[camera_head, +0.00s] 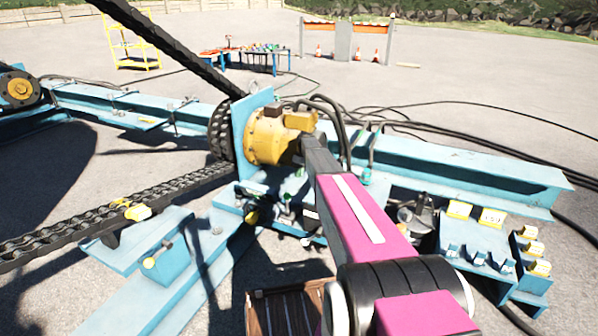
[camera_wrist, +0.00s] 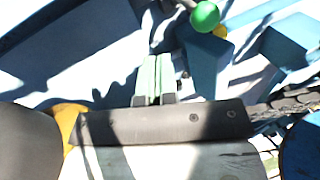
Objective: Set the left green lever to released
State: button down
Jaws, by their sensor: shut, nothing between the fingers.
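In the wrist view a round green knob (camera_wrist: 205,16) sits at the top, right of centre, next to a blue block. It looks like the end of a lever, but its shaft is mostly hidden, and I cannot tell whether it is the left one. My gripper (camera_wrist: 158,80) shows in the wrist view with its two pale green fingers together and nothing between them. The knob is up and to the right of the fingertips, apart from them. In the head view my arm covers much of the lever area, and the small green parts there are too small to tell apart.
A yellow knob (camera_wrist: 220,31) is close beside the green one. In the head view a yellow motor housing (camera_head: 268,136) stands on the blue frame (camera_head: 450,170). A chain (camera_head: 70,222) runs in from the left. Yellow-labelled blocks (camera_head: 491,217) stand at right. Black cables cross the ground behind.

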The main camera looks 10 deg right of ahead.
jog(key=s+a+f, duration=0.3)
jog(key=a+f, duration=0.1)
jog(key=f, duration=0.2)
jog(key=shift+s, duration=0.35)
jog(key=shift+s+a, duration=0.1)
jog(key=s+a+f+t+h, duration=0.2)
jog(key=s+a+t, duration=0.1)
jog(key=s+a, duration=0.1)
jog(key=s+a+f+t+h, duration=0.2)
jog(key=s+a+t, duration=0.1)
jog(key=s, duration=0.4)
jog(key=shift+s+a+h, duration=0.2)
jog(key=shift+a+h, duration=0.1)
jog(key=shift+a, duration=0.35)
jog(key=shift+f, duration=0.2)
dwell(0.5)
